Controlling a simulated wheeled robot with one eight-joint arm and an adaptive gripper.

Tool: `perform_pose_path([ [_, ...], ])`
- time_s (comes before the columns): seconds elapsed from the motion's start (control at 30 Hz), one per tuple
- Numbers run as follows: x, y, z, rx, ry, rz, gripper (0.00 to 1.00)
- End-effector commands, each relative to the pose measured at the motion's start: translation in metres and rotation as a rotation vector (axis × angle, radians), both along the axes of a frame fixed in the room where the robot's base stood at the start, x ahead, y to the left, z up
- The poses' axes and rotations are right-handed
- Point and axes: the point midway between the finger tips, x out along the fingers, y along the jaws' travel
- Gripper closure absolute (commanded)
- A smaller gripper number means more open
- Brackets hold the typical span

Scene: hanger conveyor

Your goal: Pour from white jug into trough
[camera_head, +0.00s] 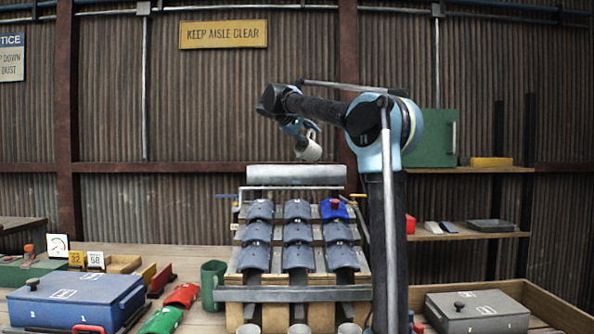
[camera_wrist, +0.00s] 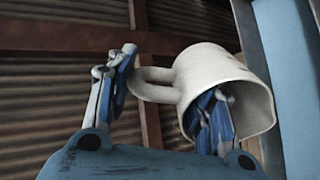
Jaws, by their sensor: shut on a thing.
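The white jug (camera_head: 309,151) hangs in the air at the end of my arm, tilted, above the long grey trough (camera_head: 295,174) at the top of the tile rack. In the wrist view the jug (camera_wrist: 205,66) shows its handle on the left and its open mouth toward the lower right. My gripper (camera_head: 308,134) is shut on the jug; it also shows in the wrist view (camera_wrist: 172,78). One finger is by the handle, and the other shows inside or across the mouth. I see no liquid, and the trough's inside is hidden.
Rows of grey tiles (camera_head: 298,233) and one blue tile (camera_head: 333,210) lie on the sloping rack below the trough. A grey front gutter (camera_head: 290,294) has several cups beneath it.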

Motion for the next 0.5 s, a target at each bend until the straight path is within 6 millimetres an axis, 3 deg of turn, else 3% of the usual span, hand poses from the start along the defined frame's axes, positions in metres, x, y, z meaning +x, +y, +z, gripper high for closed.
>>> perform_pose_path([
  [0.27, 0.002, -0.003, 0.000, 0.031, 0.033, -0.002, 0.96],
  [0.5, 0.011, -0.011, -0.003, 0.174, 0.174, -0.004, 0.96],
])
